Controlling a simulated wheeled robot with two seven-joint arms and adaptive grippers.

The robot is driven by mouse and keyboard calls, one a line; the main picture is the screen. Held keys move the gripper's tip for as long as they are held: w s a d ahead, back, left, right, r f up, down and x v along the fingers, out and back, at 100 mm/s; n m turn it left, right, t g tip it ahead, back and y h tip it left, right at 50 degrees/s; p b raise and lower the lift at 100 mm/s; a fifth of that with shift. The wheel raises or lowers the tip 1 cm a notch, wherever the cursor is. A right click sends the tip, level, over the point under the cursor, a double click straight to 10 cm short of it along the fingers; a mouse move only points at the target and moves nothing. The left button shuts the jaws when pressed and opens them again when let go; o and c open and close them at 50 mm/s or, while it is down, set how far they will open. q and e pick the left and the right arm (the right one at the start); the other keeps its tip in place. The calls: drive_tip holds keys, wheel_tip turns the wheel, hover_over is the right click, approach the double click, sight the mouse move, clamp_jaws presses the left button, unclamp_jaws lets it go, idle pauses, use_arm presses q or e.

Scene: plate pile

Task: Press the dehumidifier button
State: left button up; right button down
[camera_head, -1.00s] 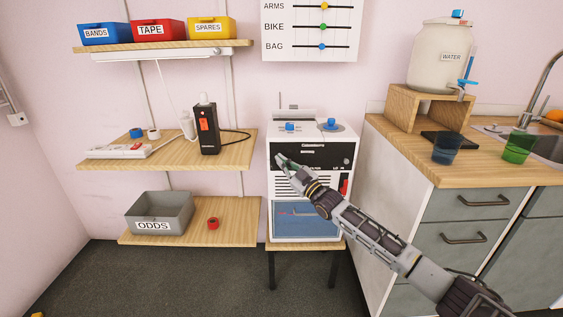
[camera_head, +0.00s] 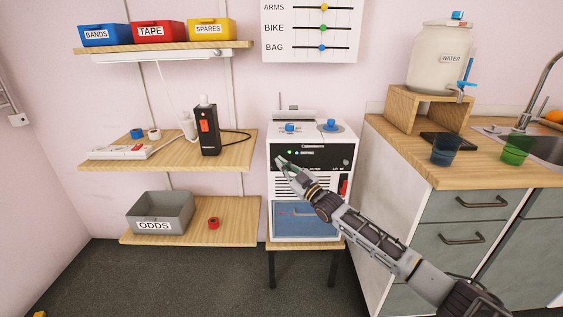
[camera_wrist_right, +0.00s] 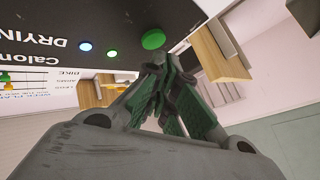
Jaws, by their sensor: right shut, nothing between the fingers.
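The dehumidifier (camera_head: 284,215) is a white box with a black front panel (camera_head: 325,158) and a bluish tank window low down. Two small lights glow on the panel, one white-blue and one green. In the right wrist view, a round green button (camera_wrist_right: 153,39) sits on the black panel beside the two lit dots (camera_wrist_right: 85,46). My right gripper (camera_head: 281,162) is shut and empty at the panel's left end; its fingertips also show in the right wrist view (camera_wrist_right: 160,60), close to the button. I cannot tell whether they touch it. The gripper hides the button in the head view.
The dehumidifier stands on a low wooden stand (camera_head: 264,246). Shelves on the left hold a power strip (camera_head: 118,153), a black device (camera_head: 207,132) and a grey ODDS bin (camera_head: 160,212). A counter (camera_head: 400,158) with cups and a water jar (camera_head: 440,62) is on the right.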

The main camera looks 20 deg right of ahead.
drive_tip(key=s+a+p, duration=0.1)
drive_tip(key=s+p, duration=0.4)
drive_tip(key=shift+s+a, duration=0.35)
drive_tip(key=shift+s, duration=0.05)
idle(0.5)
idle(0.4)
